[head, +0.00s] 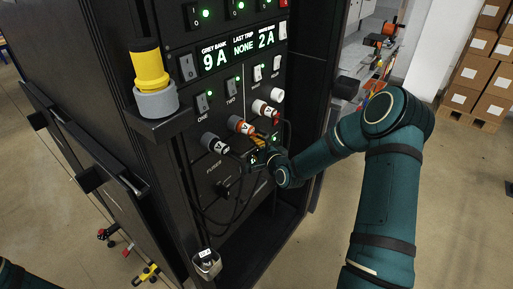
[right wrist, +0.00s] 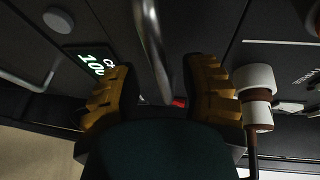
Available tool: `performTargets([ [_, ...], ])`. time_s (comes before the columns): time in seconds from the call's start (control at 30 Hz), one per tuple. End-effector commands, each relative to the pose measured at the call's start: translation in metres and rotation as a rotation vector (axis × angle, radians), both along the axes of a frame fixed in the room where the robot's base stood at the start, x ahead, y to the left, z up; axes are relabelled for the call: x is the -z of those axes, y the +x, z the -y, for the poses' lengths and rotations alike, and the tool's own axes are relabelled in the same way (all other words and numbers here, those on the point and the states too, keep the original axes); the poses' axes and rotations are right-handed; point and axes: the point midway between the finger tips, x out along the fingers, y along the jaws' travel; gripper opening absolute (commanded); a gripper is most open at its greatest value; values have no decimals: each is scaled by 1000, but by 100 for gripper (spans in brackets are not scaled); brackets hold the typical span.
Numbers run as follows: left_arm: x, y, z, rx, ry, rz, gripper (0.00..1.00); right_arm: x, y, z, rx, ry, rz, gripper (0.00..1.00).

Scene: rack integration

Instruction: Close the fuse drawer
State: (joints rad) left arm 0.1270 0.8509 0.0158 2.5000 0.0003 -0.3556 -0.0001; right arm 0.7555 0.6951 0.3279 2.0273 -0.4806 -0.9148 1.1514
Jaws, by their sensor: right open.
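The black fuse drawer front, marked FUSES (head: 214,171), is low on the dark rack, below the row of plugs. Its outline is hard to make out, and I cannot tell how far out it stands. My right gripper (head: 260,153) is at the lower right of the panel, beside the plugs and cables. In the right wrist view, its two yellow-brown fingers (right wrist: 158,95) are apart. A grey metal bar, perhaps a handle (right wrist: 152,45), shows between them; contact is unclear. Only a bit of my left arm shows at the lower left; its gripper is out of view.
Grey, orange and white plugs (head: 240,125) with hanging black cables crowd the panel near my right gripper. A white plug (right wrist: 257,82) is close beside one finger. A yellow-and-grey beacon (head: 151,78) stands on a side bracket. Cardboard boxes (head: 483,70) are far right; floor between is clear.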

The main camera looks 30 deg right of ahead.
Motion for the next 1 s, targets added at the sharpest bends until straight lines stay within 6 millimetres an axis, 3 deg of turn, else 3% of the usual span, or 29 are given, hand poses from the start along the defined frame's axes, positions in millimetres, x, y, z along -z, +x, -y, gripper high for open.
performTargets([
  [0.27,0,0,0,-1,0,1,43,-1,-6,0,-1,0,0,43],
  [0.7,0,0,0,-1,0,0,43,-16,-85,-1,1,0,-2,43],
  [1.0,0,0,0,-1,0,0,43,-21,-116,-2,-1,-1,-1,43],
])
